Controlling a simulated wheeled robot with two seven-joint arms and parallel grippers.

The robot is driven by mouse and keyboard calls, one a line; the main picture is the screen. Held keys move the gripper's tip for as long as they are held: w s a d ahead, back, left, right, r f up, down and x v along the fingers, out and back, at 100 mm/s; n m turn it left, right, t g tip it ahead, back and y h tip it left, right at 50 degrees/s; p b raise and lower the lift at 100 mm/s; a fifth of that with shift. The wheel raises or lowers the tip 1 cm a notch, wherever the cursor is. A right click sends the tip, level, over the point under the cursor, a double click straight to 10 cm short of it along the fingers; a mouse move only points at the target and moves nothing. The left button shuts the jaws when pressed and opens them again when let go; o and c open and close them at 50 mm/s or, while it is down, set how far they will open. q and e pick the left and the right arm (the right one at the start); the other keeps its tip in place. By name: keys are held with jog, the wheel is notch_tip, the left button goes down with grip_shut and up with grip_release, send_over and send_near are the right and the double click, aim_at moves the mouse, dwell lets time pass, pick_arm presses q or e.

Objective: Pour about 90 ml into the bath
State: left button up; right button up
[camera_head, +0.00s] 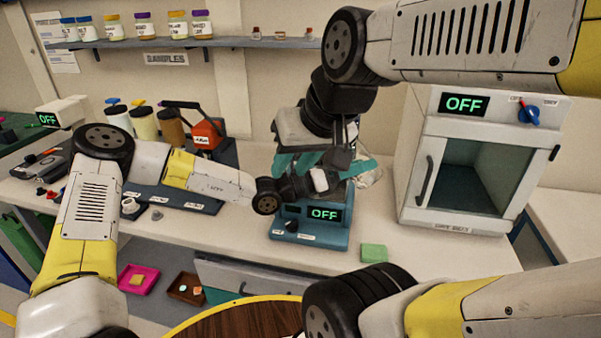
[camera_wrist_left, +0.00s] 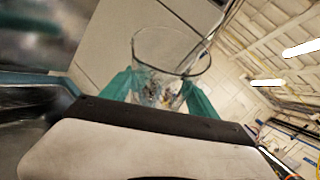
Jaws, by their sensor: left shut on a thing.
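A clear glass vessel (camera_wrist_left: 170,65) is between the teal fingers of my left gripper (camera_wrist_left: 158,92) in the left wrist view. The gripper is shut on it, and the vessel looks tilted. I cannot make out a liquid level. In the head view the glass (camera_head: 370,177) shows faintly at the right of my left gripper (camera_head: 350,170), above the counter. The teal bath unit (camera_head: 310,238), its display reading OFF, stands below and in front. Its top is largely hidden by my arms. My right gripper (camera_head: 295,160) is left of the left one; its opening is obscured.
A white oven-like cabinet (camera_head: 475,160) reading OFF stands at the right. A green block (camera_head: 374,252) lies on the counter. Bottles (camera_head: 145,122) and an orange device (camera_head: 207,134) are at the left back. A shelf of jars (camera_head: 190,43) is above.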

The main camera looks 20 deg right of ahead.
aim_at(368, 177)
pick_arm(q)
jog(key=shift+f+m+y, duration=0.35)
jog(key=shift+m+y, duration=0.25)
jog(key=shift+y, duration=0.1)
jog(key=shift+s+d+f+m+y, duration=0.2)
jog(key=shift+m+y, duration=0.1)
jog(key=shift+m, duration=0.1)
jog(key=m+y, duration=0.1)
jog(key=s+d+m+y, duration=0.1)
jog(key=y, duration=0.1)
jog(key=shift+s+d+f+m+t, duration=0.2)
jog(key=shift+f+m+t, duration=0.1)
jog(key=shift+f+t, duration=0.1)
jog(key=shift+s+d+f+m+t+y, duration=0.15)
jog(key=shift+f+m+t+y, duration=0.3)
jog(key=shift+y, duration=0.45)
jog(key=shift+r, duration=0.1)
